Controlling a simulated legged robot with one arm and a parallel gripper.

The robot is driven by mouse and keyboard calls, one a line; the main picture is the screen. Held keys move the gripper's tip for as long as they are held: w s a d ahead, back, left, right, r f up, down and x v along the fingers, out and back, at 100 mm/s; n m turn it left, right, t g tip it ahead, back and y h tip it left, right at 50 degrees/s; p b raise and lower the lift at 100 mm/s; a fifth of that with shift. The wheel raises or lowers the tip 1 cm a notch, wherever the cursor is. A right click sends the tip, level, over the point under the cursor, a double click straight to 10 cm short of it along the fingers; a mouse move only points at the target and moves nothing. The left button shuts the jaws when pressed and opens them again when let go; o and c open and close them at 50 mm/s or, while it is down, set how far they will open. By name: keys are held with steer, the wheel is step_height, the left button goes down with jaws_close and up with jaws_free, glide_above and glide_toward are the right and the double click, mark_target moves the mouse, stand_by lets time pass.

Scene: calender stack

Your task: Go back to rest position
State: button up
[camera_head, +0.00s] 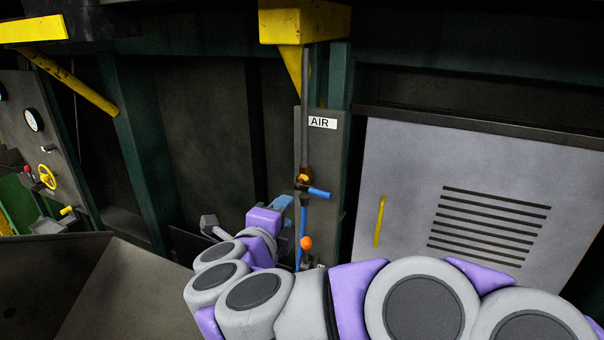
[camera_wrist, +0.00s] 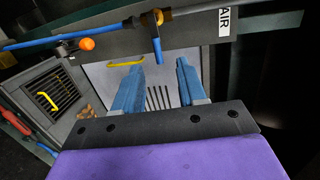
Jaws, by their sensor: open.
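My gripper (camera_head: 283,205) shows as blue fingers beyond my purple and grey arm in the head view, in front of the panel with the AIR label (camera_head: 322,122). In the wrist view my gripper (camera_wrist: 158,82) has its two blue fingers apart, with nothing held between them. The blue-handled valve (camera_head: 319,193) sits on the vertical pipe below the label. In the wrist view the blue handle (camera_wrist: 157,50) appears just beyond the gap between the fingertips, apparently clear of them. My arm hides part of the lower panel in the head view.
An orange knob (camera_head: 306,242) stands below the valve, close to my gripper. A grey cabinet with a yellow handle (camera_head: 380,220) is at right. A gauge panel with a yellow handwheel (camera_head: 47,177) is at far left. A yellow bracket (camera_head: 303,22) hangs above.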

steer(key=s+a+r+n+g+y, duration=0.25)
steer(key=a+r+n+y, duration=0.35)
steer(key=n+y, duration=0.7)
steer(key=s+d+f+n+g+h, duration=0.1)
steer(key=s+d+f+n+g, duration=0.3)
steer(key=f, duration=0.3)
steer(key=s+d+f+n+g+h, duration=0.2)
steer(key=s+d+f+n+g, duration=0.15)
steer(key=s+f, duration=0.35)
steer(key=s+d+f+g+h, duration=0.3)
steer(key=s+d+f, duration=0.2)
steer(key=s+d, duration=0.4)
steer(key=s+d+f+g+h, duration=0.3)
steer(key=s+d+f+g, duration=0.1)
steer(key=s+d, duration=0.6)
steer(key=shift+s+f+n, duration=0.25)
steer(key=shift+f+n, duration=0.2)
steer(key=shift+f, duration=0.4)
